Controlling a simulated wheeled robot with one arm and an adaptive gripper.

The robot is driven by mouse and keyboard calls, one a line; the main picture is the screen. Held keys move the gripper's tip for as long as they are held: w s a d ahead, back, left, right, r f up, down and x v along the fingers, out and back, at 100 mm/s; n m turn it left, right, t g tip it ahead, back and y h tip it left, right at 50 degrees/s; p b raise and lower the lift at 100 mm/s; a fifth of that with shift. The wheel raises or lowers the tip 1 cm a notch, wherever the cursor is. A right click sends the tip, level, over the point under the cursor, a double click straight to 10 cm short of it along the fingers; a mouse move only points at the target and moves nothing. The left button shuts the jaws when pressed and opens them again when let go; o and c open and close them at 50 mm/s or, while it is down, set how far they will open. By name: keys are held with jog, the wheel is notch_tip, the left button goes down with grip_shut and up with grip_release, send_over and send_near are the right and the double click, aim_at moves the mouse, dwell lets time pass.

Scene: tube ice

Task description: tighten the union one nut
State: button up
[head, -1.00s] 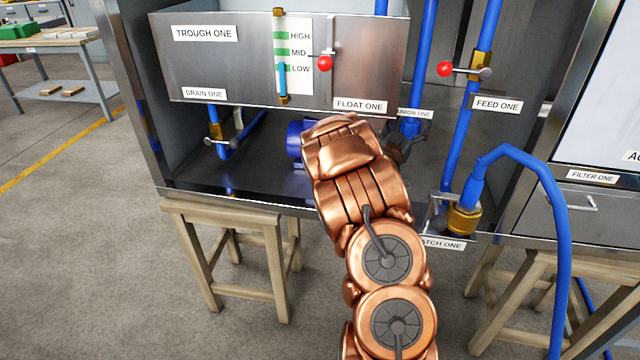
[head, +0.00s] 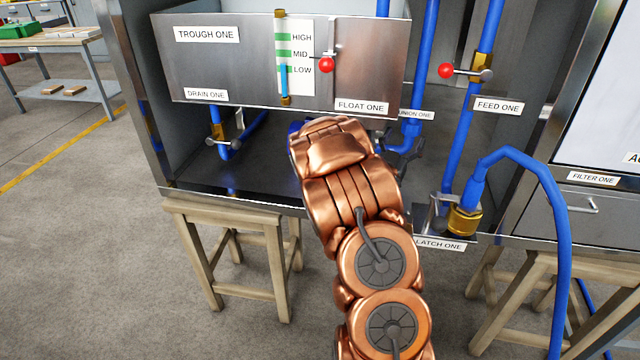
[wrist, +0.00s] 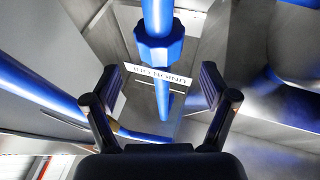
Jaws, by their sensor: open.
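The union one nut (wrist: 158,46) is a blue faceted collar on a blue vertical pipe in the wrist view. It sits ahead of my gripper (wrist: 160,84), between and beyond the two fingers. The fingers are spread wide and empty, and neither appears to touch the nut. The union one label (wrist: 158,71) shows upside down just below the nut. There, dark parts of my gripper (head: 408,148) show beside the pipe, and my copper arm covers part of the area.
The trough one panel (head: 235,55) stands at the left with a red-knobbed float valve (head: 326,65). The feed one valve (head: 446,70) is right of the union pipe. A blue hose (head: 555,220) arches at the right from a brass fitting (head: 463,220).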

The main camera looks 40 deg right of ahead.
jog(key=a, duration=0.1)
jog(key=s+a, duration=0.1)
jog(key=a, duration=0.1)
jog(key=shift+a+f+p, duration=0.1)
jog(key=shift+a+p, duration=0.1)
jog(key=shift+p, duration=0.2)
jog(key=shift+s+a+f+p, duration=0.1)
jog(key=shift+a+p, duration=0.15)
jog(key=shift+p, duration=0.2)
